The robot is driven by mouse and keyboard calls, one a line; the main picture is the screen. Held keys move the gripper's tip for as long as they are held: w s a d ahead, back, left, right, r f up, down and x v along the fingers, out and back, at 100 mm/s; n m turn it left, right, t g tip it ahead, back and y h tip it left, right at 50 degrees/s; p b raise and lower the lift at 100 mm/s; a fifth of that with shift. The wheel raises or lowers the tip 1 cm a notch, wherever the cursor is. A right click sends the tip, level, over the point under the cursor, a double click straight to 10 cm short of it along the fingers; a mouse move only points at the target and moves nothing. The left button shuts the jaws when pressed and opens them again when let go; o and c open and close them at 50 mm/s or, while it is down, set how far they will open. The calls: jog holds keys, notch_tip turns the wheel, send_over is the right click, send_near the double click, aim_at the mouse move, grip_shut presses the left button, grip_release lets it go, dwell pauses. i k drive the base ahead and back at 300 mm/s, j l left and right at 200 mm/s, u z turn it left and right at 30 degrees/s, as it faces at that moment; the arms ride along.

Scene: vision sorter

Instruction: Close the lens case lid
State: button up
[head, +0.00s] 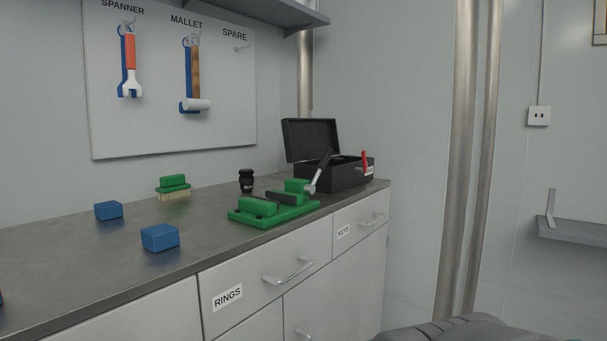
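A black case (346,178) stands at the right end of the grey counter. I take it to be the lens case. Its lid (309,140) is open and stands up, tilted back, at the rear left. A red item (365,161) shows at the case's right side, next to a small white label. What lies inside the case is mostly hidden by its front wall. My gripper is not in view.
A green vise (270,212) with a raised handle stands just left of the case. A small black cylinder (246,181), a green brush (173,186) and blue blocks (160,238) (109,211) are on the counter. Drawers are shut. A dark grey part, perhaps mine, shows at bottom right.

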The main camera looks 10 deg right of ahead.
aim_at(305, 139)
jog(key=i+j+z, duration=0.2)
jog(key=i+z, duration=0.15)
jog(key=i+j+z, duration=0.3)
jog(key=i, duration=0.25)
